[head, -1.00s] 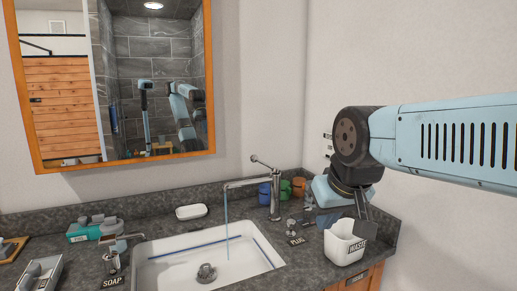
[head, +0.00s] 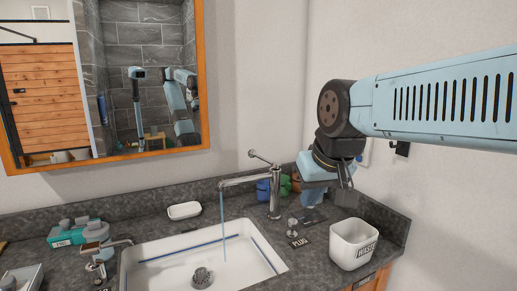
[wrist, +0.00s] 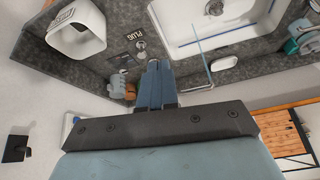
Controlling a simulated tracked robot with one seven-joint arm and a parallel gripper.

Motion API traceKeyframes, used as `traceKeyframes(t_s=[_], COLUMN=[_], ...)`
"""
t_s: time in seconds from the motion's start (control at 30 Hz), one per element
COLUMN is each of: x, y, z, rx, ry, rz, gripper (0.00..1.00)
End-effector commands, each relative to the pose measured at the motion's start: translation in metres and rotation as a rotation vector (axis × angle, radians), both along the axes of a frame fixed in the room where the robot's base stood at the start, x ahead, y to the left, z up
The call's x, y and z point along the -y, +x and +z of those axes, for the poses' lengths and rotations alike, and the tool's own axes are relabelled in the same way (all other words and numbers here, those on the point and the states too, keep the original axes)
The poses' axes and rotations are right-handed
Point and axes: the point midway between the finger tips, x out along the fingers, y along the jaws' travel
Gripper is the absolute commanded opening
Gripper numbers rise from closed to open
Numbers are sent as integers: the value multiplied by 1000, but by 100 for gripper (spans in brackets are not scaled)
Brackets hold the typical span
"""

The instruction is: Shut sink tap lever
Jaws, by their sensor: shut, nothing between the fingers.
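The chrome sink tap (head: 275,196) stands behind the white basin. Its thin lever (head: 263,159) sticks up and to the left from the top. A blue stream of water (head: 223,228) falls from the spout into the basin; the stream also shows in the wrist view (wrist: 199,38). My gripper (head: 311,203) is to the right of the tap, apart from it, pointing down over the back right counter. In the wrist view my blue fingers (wrist: 156,68) are together and empty. The lever is hard to make out in the wrist view.
A white waste bin (head: 352,246) stands on the right counter. A plug label (head: 299,242) and small knob are right of the basin (head: 170,275). A soap dish (head: 184,210) lies left. The mirror is above.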

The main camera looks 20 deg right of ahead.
Motion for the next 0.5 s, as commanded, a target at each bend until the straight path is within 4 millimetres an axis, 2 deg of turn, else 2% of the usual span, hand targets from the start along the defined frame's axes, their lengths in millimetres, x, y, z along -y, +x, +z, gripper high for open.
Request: traceKeyframes(t_s=[0.27, 0.5], x=[-2, 8], y=[64, 130], z=[35, 62], rx=[-56, -66], ry=[140, 271], rz=[21, 55], gripper=[0, 0])
